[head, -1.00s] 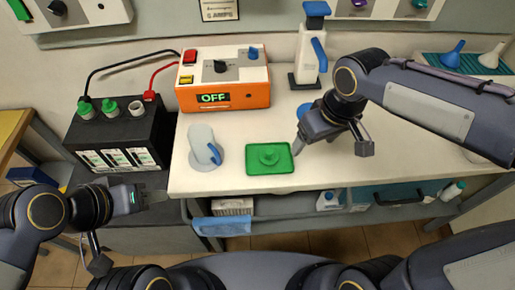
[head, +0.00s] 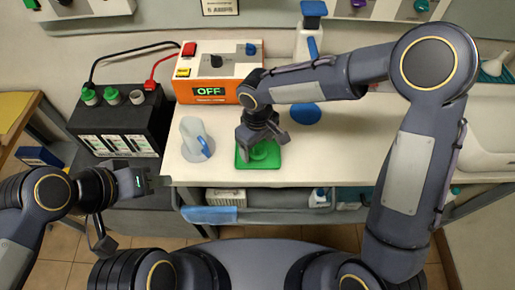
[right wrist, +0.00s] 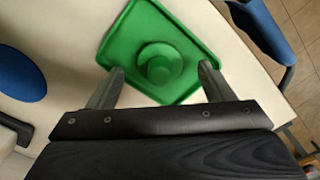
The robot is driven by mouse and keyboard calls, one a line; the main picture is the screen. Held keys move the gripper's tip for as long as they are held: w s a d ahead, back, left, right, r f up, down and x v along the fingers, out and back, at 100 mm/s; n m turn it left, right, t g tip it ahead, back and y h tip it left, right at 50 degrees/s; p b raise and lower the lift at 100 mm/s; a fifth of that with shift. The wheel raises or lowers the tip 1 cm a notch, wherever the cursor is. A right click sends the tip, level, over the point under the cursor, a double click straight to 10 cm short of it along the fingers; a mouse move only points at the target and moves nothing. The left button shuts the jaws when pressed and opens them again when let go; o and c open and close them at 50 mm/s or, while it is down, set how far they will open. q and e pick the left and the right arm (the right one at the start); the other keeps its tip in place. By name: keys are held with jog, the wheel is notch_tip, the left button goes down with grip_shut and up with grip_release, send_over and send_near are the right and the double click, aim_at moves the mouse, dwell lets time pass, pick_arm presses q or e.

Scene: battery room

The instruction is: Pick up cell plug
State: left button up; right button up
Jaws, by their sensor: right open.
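The green cell plug (head: 264,152) sits on a small green tray (head: 243,163) at the front of the white bench, partly covered by my right gripper in the head view. In the right wrist view the round plug (right wrist: 160,64) stands on the tray (right wrist: 137,22) between the fingers. My right gripper (head: 263,146) is open above the tray, with fingers (right wrist: 160,82) on either side of the plug and not visibly touching it. My left gripper (head: 128,212) is open and empty in front of the battery, left of the bench.
A black battery (head: 120,120) at the left has two green plugs and one grey-white opening on top. An orange-sided power box (head: 215,72) reading OFF stands behind. A clear jug with a blue handle (head: 193,140) is left of the tray. A blue disc (head: 307,114) lies to its right.

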jog(key=shift+f, duration=0.75)
jog(key=c, duration=1)
jog(key=shift+c, duration=0.3)
jog(key=shift+r, duration=0.15)
